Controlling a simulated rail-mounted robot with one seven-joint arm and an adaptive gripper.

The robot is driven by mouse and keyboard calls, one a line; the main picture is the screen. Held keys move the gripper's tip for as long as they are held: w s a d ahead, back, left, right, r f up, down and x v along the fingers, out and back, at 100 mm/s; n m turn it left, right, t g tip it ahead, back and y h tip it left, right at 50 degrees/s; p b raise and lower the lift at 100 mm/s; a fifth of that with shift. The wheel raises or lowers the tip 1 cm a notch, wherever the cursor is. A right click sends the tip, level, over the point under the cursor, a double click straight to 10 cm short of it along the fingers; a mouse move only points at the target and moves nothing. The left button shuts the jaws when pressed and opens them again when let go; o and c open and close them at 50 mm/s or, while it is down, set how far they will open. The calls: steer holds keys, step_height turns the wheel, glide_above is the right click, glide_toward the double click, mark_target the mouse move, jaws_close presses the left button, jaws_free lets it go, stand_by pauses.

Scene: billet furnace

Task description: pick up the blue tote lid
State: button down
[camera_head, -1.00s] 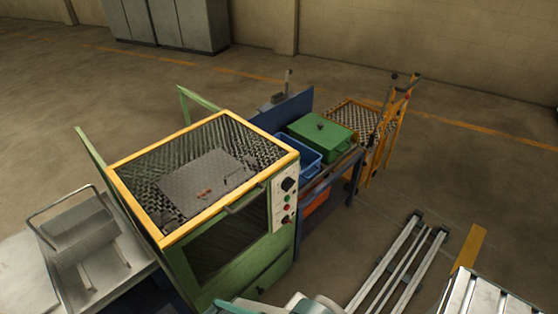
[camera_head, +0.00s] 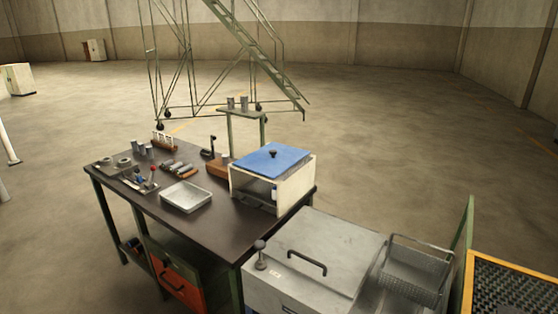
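A flat blue lid (camera_head: 271,159) with a dark round knob in its middle lies on top of a cream open-fronted box (camera_head: 243,186). The box stands at the right end of a dark-topped workbench (camera_head: 226,222). The lid looks like the blue tote lid; no blue tote shows beside it. Something small and pale is partly visible inside the box, under the lid. My gripper is not in view.
A shallow metal tray (camera_head: 185,197) and several small tools and cylinders lie on the bench's left. A grey lidded unit (camera_head: 312,262) and a wire basket (camera_head: 413,271) stand at right. Behind are a small stand (camera_head: 244,114) and green stair frame (camera_head: 262,62).

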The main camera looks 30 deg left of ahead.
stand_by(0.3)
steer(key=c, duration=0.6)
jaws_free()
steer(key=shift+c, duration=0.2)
